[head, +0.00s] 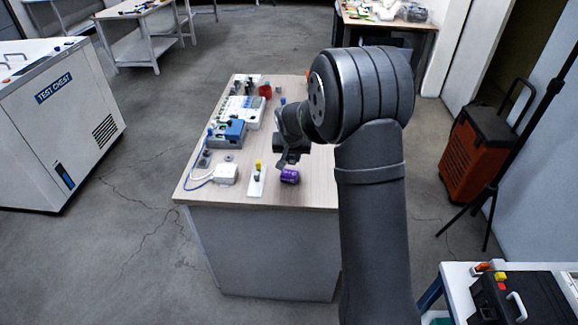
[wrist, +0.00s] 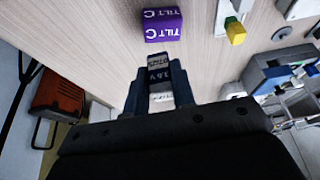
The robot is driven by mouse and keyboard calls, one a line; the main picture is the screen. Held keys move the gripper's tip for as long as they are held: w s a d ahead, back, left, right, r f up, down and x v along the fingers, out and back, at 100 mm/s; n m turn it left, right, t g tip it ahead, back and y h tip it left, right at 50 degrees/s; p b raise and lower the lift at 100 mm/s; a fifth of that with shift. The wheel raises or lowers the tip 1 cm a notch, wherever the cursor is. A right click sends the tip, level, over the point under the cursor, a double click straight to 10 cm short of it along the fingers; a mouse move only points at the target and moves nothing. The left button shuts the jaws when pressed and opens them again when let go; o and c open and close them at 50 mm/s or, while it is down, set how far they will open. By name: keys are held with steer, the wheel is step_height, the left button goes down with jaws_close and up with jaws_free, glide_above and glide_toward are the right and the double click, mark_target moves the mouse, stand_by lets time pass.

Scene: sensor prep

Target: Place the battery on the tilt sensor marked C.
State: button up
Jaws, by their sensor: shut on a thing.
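The purple tilt sensor marked C (head: 290,176) stands on the near part of the wooden-topped bench. In the wrist view the same sensor (wrist: 163,25) shows "TILT C" on its faces, just beyond the fingertips. A gap shows between the battery and the sensor in the wrist view. In the head view my gripper (head: 284,159) is low over the bench close to the sensor, and the battery cannot be made out there.
Left of the sensor a white strip with a yellow-topped part (head: 257,172) stands on the bench (head: 300,198). Further left are a white box (head: 226,174) with a cable and a blue device (head: 228,131). Some bare wood lies around the sensor.

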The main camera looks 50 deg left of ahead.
steer(key=shift+s+a+f, duration=0.25)
steer(key=shift+a+f, duration=0.15)
steer(key=shift+a, duration=0.05)
steer(key=shift+f, duration=1.9)
steer(key=shift+f, duration=0.15)
steer(key=o, duration=1)
steer(key=v, duration=1.2)
steer(key=shift+w, duration=0.1)
